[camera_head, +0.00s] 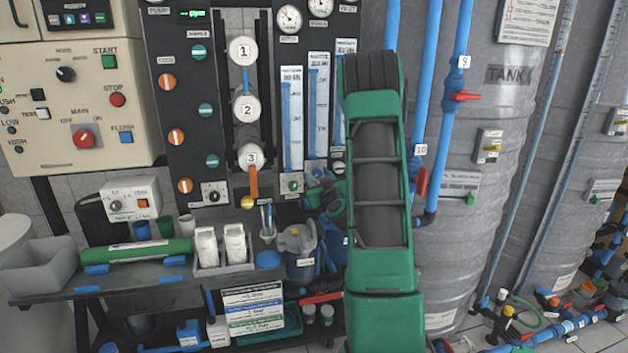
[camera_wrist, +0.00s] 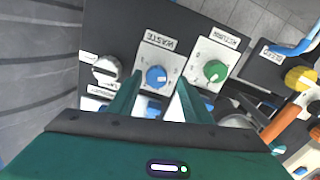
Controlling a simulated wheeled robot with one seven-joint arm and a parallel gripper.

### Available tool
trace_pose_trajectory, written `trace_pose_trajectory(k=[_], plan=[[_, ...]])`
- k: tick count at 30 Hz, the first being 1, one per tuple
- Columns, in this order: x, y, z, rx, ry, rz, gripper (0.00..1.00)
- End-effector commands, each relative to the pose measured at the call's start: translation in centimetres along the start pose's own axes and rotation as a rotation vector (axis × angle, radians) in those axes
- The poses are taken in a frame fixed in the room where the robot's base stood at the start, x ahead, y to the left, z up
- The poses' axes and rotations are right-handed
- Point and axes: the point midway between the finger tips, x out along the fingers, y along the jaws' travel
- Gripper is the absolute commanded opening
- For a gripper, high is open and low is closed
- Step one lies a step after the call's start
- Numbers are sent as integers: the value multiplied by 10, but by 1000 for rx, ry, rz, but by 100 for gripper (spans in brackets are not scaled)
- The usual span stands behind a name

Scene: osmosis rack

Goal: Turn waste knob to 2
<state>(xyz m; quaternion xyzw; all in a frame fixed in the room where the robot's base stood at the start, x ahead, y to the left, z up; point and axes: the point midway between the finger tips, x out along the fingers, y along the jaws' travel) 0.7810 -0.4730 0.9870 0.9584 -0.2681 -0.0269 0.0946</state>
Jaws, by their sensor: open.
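The waste knob (camera_wrist: 157,77) is a blue round knob on a white plate (camera_wrist: 156,57) labelled WASTE, which appears upside down in the wrist view. My gripper (camera_wrist: 160,84) is open. Its two green fingers reach toward the panel on either side of the blue knob, with a visible gap on each side. I cannot tell how far the fingertips are from the panel. The scale numbers are too small to read surely. In the head view my gripper (camera_head: 330,196) is partly hidden by my green arm at the lower edge of the black panel.
A green knob (camera_wrist: 215,70) labelled RETURN sits just right of the waste knob. A white knob (camera_wrist: 105,68) is to its left. A yellow knob (camera_wrist: 300,78) and an orange lever (camera_wrist: 280,122) are at the right. A cluttered bench (camera_head: 140,285) stands below the panel.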

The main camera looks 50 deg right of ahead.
Motion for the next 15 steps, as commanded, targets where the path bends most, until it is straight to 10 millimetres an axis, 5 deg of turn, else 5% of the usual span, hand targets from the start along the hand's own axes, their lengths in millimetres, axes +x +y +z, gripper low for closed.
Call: trace_pose_trajectory(k=[2,8,15], plan=[[0,3,1,0,-1,3,45],[0,6,2,0,-2,6,4],[0,5,2,10,-3,4,4]])
